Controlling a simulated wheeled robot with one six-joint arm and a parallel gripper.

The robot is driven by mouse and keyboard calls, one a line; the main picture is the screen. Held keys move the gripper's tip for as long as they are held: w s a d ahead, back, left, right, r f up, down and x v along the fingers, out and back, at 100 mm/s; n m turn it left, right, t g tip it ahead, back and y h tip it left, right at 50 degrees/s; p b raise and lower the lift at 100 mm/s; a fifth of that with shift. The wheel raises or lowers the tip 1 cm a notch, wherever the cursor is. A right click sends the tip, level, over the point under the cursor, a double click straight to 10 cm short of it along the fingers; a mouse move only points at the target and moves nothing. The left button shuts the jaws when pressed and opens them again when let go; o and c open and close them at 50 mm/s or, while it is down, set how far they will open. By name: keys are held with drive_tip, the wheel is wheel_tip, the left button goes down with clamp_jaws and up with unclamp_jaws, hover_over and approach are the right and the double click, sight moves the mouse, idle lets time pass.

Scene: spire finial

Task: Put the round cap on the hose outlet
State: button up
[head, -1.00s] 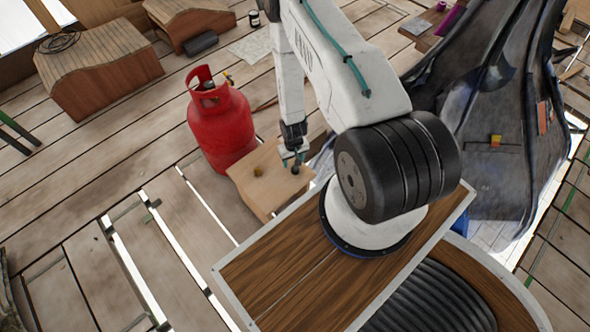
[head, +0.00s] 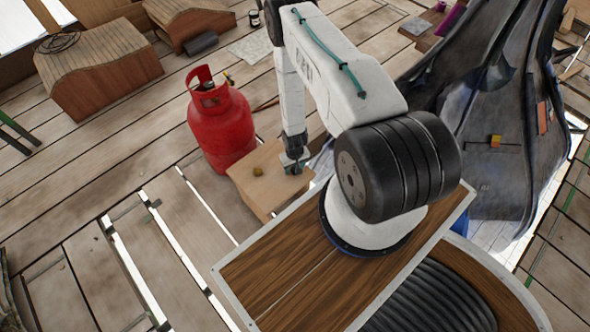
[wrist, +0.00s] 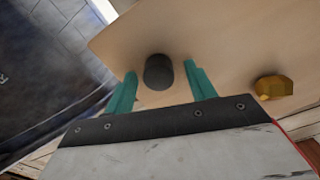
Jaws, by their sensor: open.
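A dark round cap (wrist: 158,73) stands on a pale wooden block; it shows in the wrist view between the two teal fingers of my gripper (wrist: 160,70). The fingers are open, one on each side of the cap, with a gap to each. In the head view my gripper (head: 294,167) is low over the right part of the block, and the cap is mostly hidden there. A red gas bottle (head: 221,133) stands just behind and left of the block. A small valve shows at its top, but I cannot make out the hose outlet clearly.
A large dark statue-like form (head: 490,120) stands at the right. Plank flooring with open gaps lies at the left.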

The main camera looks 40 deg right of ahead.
drive_tip(key=shift+c, duration=0.3)
drive_tip(key=c, duration=0.9)
drive_tip(key=shift+r, duration=0.55)
drive_tip(key=r, duration=0.1)
drive_tip(key=s+r, duration=0.1)
drive_tip(key=shift+a+r, duration=0.1)
drive_tip(key=shift+r, duration=0.2)
drive_tip(key=s, duration=0.5)
drive_tip(key=s+a+r, duration=0.1)
drive_tip(key=s, duration=0.4)
drive_tip(key=s+a, duration=0.1)
drive_tip(key=s, duration=0.4)
drive_tip(key=shift+a+r, duration=0.15)
drive_tip(key=shift+w, duration=0.1)
